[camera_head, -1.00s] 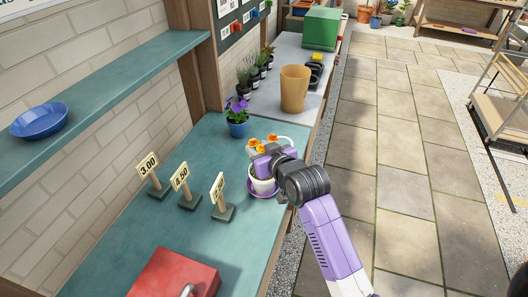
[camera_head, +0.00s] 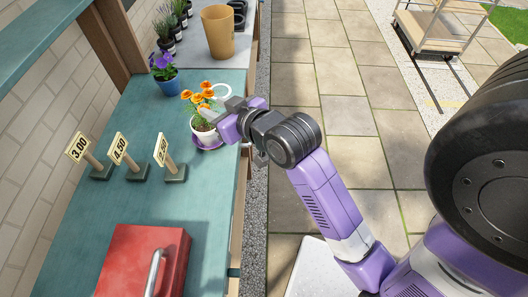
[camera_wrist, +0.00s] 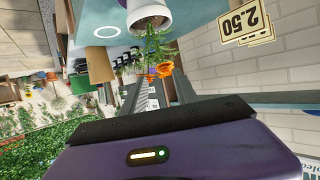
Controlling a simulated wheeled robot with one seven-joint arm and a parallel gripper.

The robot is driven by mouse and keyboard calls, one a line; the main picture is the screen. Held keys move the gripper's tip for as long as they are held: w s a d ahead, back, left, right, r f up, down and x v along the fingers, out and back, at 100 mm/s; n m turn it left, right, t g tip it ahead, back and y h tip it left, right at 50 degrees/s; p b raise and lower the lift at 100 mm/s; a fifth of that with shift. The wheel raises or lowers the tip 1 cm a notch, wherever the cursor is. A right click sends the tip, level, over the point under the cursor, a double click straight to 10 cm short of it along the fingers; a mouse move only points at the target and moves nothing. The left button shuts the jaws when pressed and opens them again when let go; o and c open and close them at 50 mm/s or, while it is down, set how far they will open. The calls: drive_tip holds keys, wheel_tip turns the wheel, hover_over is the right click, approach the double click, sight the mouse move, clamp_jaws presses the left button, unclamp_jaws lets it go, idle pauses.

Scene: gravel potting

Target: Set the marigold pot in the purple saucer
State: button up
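The marigold pot, a white pot (camera_head: 205,135) with orange flowers, stands upright on the teal bench in the head view. It appears to sit in the purple saucer (camera_head: 207,146), whose rim shows around the pot's base. My gripper (camera_head: 222,111) is just right of the plant, level with its leaves and the pot's top. In the wrist view the white pot (camera_wrist: 148,15) is upside down at the top edge. My two grey fingers there stand apart, with leaves and flowers in front of and between them. The gripper looks open and apart from the pot. The saucer is not clear in that view.
A white ring-shaped saucer (camera_head: 221,91) lies behind the marigold. A purple-flowered blue pot (camera_head: 168,82) stands behind left. Price signs (camera_head: 125,160) stand left, and a red toolbox (camera_head: 145,262) is at the front. A tan pot (camera_head: 218,33) stands farther back.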

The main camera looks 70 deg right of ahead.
drive_tip(key=s+a+f+n+t+y, duration=0.1)
drive_tip(key=s+a+f, duration=0.2)
drive_tip(key=s+a, duration=0.25)
drive_tip(key=s+a+f+n+y, duration=0.1)
drive_tip(key=s+a+f, duration=0.25)
drive_tip(key=a, duration=0.35)
drive_tip(key=s+a+r+n+y, duration=0.1)
drive_tip(key=s+a, duration=0.2)
drive_tip(key=s, duration=0.4)
drive_tip(key=s+a+r+n+t+y, duration=0.1)
drive_tip(key=s+a+r+y, duration=0.1)
drive_tip(key=s, duration=0.5)
drive_tip(key=shift+s+a+n+y, duration=0.3)
drive_tip(key=shift+a+n, duration=0.1)
drive_tip(key=shift+a, duration=0.5)
drive_tip(key=shift+w+f, duration=0.1)
drive_tip(key=shift+f, duration=0.05)
drive_tip(key=shift+f+b, duration=0.25)
drive_tip(key=shift+b, duration=0.05)
